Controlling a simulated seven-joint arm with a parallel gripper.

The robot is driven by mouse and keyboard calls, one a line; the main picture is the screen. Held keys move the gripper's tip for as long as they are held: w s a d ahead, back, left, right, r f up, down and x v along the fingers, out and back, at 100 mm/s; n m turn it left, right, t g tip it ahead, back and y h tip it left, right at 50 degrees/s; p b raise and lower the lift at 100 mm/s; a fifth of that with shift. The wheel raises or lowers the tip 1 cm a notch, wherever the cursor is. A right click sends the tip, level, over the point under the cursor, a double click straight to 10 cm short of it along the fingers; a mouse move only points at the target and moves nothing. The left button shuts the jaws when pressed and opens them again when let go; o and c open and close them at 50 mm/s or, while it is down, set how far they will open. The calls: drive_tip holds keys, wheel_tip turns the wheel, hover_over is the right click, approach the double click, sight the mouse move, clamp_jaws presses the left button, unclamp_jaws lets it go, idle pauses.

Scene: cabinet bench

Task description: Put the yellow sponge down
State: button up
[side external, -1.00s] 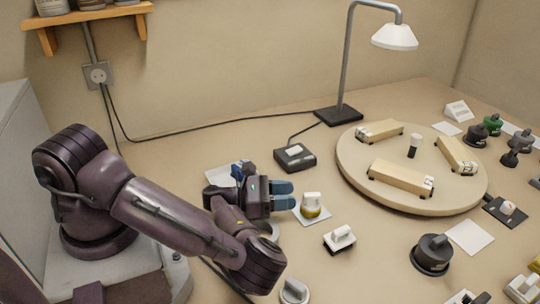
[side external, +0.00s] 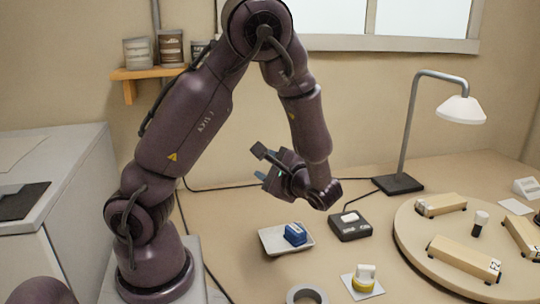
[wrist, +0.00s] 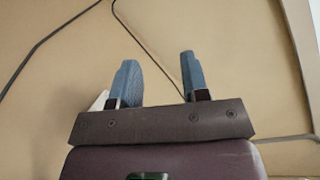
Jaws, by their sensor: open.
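My gripper (side external: 261,164) is raised above the bench, open and tilted toward the left. In the wrist view my gripper (wrist: 158,70) has its two blue-padded fingers apart with nothing between them. No plain yellow sponge shows that I can make out. The only clearly yellow piece near is a small round yellow base with a white top (side external: 363,281), upright on a white square (side external: 374,292) at the front. A blue block (side external: 295,234) lies in a shallow white tray (side external: 270,245) below my gripper. I cannot tell whether that block is a sponge.
A dark box with a white button (side external: 350,226) stands right of the tray. A desk lamp (side external: 404,130) and a round turntable (side external: 420,262) with pale blocks are further right. A grey ring (side external: 293,298) lies at the front. A wall shelf (side external: 150,73) holds cans.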

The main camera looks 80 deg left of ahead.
drive_tip(key=s+d+r+n+t+h, duration=0.1)
drive_tip(key=s+d+r+t+h, duration=0.1)
drive_tip(key=d+r+t+h, duration=0.3)
drive_tip(key=s+d+r+n+t+h, duration=0.2)
drive_tip(key=d+r+t+h, duration=0.3)
drive_tip(key=d+h, duration=0.5)
drive_tip(key=shift+s+d+t+h, duration=0.15)
drive_tip(key=shift+d+t+h, duration=0.3)
drive_tip(key=shift+d, duration=0.4)
